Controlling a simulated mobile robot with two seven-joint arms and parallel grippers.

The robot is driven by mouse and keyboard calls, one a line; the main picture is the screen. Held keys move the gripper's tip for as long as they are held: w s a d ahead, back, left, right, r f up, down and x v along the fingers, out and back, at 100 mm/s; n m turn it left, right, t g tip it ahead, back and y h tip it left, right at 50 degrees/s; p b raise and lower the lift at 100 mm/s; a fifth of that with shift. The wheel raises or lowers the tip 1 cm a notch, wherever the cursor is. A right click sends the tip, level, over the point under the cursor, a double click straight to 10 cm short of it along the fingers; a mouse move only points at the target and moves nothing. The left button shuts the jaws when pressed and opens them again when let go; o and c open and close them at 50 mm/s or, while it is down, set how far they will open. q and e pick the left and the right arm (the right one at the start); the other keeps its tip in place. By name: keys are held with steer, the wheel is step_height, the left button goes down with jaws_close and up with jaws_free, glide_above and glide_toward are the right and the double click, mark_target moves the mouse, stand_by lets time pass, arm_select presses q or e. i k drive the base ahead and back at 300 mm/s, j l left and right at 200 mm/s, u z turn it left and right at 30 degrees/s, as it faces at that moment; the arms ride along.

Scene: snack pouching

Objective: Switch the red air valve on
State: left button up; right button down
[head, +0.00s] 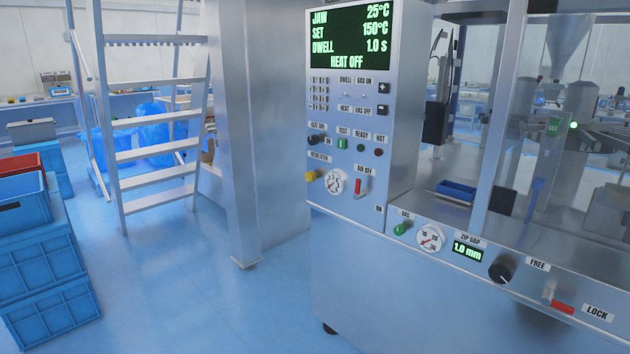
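The red air valve (358,187) is a small red lever low on the front control panel of the machine (346,240). It stands roughly upright, its top end just below the "AIR OFF" label (364,170). A small "ON" label (379,209) sits lower and to the right of it. A round white pressure gauge (335,183) is just left of the valve, with a yellow knob (311,175) further left. Neither of my grippers is in view, and nothing covers the valve.
The display (350,38) reads "HEAT OFF". A lower ledge bears a green knob (403,228), black knob (501,270) and another red handle (563,307) between "FREE" and "LOCK". Blue crates (45,262) are stacked left. The floor (190,290) before the machine is clear.

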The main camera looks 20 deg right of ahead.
mark_target(358, 194)
steer(key=i+j, duration=0.3)
steer(key=j, duration=0.15)
steer(key=i+j, duration=0.35)
steer(key=j, duration=0.15)
